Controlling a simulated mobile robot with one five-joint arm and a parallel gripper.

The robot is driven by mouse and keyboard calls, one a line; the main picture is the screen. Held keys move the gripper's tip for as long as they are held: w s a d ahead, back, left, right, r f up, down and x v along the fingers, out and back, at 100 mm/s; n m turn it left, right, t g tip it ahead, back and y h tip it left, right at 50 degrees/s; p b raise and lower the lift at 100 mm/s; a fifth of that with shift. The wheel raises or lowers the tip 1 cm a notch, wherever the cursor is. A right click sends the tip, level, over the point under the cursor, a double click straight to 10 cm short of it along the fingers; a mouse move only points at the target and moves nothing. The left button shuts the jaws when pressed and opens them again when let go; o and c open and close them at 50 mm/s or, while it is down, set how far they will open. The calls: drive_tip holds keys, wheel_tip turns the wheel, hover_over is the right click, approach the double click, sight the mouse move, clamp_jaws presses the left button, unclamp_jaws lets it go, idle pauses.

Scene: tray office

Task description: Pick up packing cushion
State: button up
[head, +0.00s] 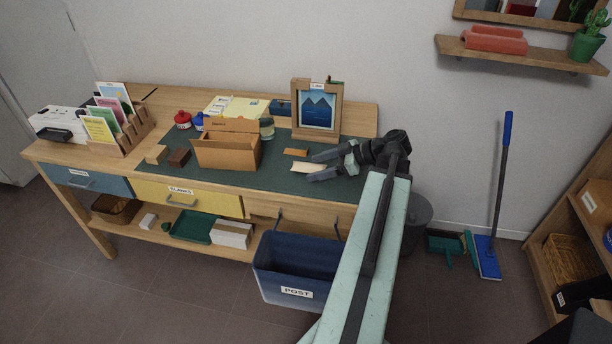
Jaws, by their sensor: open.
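A small pale cream piece that looks like the packing cushion (301,168) lies on the dark green desk mat (245,181), near the front right of the desk. My gripper (314,168) reaches in from the right, low over the mat. Its two dark fingers are spread apart, one behind and one in front of the cream piece's right end. I cannot tell whether they touch it. The right end of the piece is close to the gap between the fingers.
A small brown-orange piece (296,152) lies just behind. An open cardboard box (225,153) stands to the left, and a framed mountain picture (318,108) stands behind. A blue POST bin (290,268) is below the desk's front edge.

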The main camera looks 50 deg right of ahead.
sight(309, 170)
drive_tip(key=b+x, duration=0.1)
drive_tip(key=x, duration=0.2)
drive_tip(key=shift+w+a+f, duration=0.1)
drive_tip(key=shift+a+f, duration=0.05)
drive_tip(key=shift+f, duration=0.2)
drive_tip(key=shift+w+a+b, duration=0.15)
drive_tip(key=shift+w+b, duration=0.15)
drive_tip(key=c, duration=1.4)
drive_tip(key=shift+r, duration=0.15)
wheel_tip(309, 170, up, 10)
drive_tip(key=p, duration=1)
